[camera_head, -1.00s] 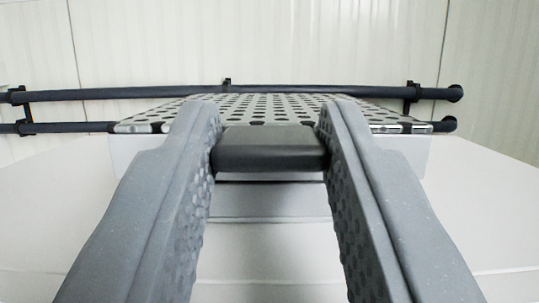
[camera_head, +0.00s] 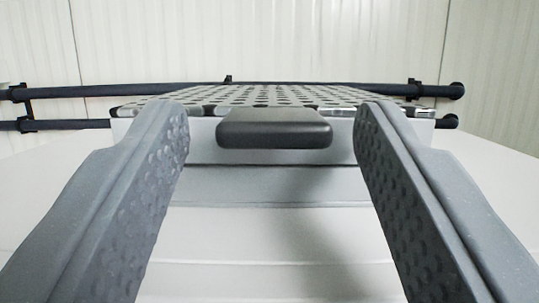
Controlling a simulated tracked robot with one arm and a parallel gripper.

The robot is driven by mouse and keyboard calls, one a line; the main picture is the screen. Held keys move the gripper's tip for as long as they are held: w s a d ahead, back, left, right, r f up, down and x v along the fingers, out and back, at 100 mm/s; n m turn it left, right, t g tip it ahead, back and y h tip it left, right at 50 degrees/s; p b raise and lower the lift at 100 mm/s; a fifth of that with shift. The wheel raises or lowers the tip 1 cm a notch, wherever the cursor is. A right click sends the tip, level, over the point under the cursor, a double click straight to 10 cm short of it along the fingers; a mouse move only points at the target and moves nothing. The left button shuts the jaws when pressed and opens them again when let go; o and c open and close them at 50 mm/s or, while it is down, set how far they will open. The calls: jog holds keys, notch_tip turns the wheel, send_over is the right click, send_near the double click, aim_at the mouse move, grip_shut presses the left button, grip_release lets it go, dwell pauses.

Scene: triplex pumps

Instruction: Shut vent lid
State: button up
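The vent lid (camera_head: 250,97) is a perforated grey metal panel, seen nearly edge-on in the upper middle of the view. A dark grey block-shaped handle (camera_head: 274,129) sticks out at the middle of its front edge, above a pale front face. My gripper (camera_head: 272,122) is open, with one finger to the left of the handle and one to the right. Clear gaps show between the handle and both fingers. The far ends of the lid are partly hidden behind the fingertips.
Two dark horizontal pipes (camera_head: 400,89) run behind the lid on brackets along a pale ribbed wall (camera_head: 270,40). A pale stepped surface (camera_head: 250,232) lies below the handle, with a soft shadow on it. Open space shows between the fingers.

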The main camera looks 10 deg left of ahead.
jog(key=shift+s, duration=0.1)
jog(key=shift+b+v, duration=0.65)
jog(key=shift+v, duration=0.75)
jog(key=v, duration=1.1)
jog(key=shift+b, duration=0.3)
jog(key=w+d+f+m+g+h, duration=0.15)
jog(key=d+m+g+h, duration=0.35)
jog(key=d, duration=1.7)
jog(key=s+d+f+n+g, duration=0.1)
jog(key=d+f+n, duration=0.1)
jog(key=d+f, duration=0.7)
jog(key=shift+s+d+f+n, duration=0.2)
jog(key=shift+s+f+n, duration=0.15)
jog(key=shift+f, duration=0.35)
